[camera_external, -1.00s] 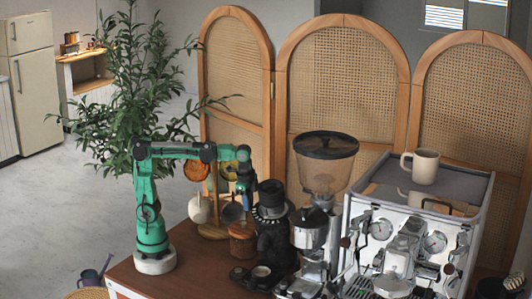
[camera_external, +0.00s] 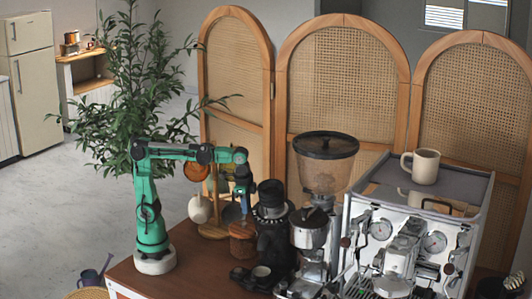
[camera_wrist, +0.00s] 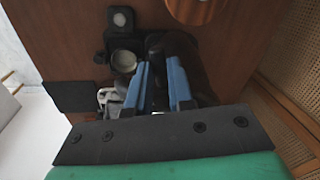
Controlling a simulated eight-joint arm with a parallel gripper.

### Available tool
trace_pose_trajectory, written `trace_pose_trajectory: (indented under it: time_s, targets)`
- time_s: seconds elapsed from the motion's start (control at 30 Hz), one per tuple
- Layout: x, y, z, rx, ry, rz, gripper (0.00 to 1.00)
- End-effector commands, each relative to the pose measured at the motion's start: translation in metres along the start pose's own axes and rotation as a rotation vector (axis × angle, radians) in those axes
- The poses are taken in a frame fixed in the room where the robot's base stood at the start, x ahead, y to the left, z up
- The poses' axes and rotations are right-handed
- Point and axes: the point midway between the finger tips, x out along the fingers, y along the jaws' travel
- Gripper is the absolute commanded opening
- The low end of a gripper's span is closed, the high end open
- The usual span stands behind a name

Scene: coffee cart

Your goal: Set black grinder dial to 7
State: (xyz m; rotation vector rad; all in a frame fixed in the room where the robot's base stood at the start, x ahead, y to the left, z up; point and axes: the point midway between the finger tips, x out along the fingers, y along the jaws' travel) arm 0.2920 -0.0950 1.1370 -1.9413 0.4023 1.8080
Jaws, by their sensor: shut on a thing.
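The black grinder (camera_external: 274,245) stands on the wooden counter, left of the silver grinder. Its dial (camera_external: 271,212) is a ring with pale marks below the dark top; I cannot read the numbers. My gripper (camera_external: 243,207) points down at the left side of the grinder, close to the dial. In the wrist view, the two blue fingers of my gripper (camera_wrist: 158,66) stand apart with dark grinder parts between and behind them. The gripper is shut on the dial, though the contact itself is largely hidden.
A silver grinder with a clear hopper (camera_external: 325,174) and an espresso machine (camera_external: 403,240) stand to the right. A wooden jar (camera_external: 242,240) and a stand with hanging cups (camera_external: 212,231) are close to my gripper. The counter's left front is clear.

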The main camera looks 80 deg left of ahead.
Motion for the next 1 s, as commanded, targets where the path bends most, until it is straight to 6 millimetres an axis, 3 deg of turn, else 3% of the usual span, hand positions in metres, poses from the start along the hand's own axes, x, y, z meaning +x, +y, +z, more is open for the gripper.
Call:
trace_pose_trajectory:
  time_s: [0.5, 1.0]
  targets:
    - [0.002, 0.034, -0.007, -0.393, 0.035, 0.008, 0.00]
    - [0.003, 0.044, -0.013, -0.549, 0.046, 0.009, 0.00]
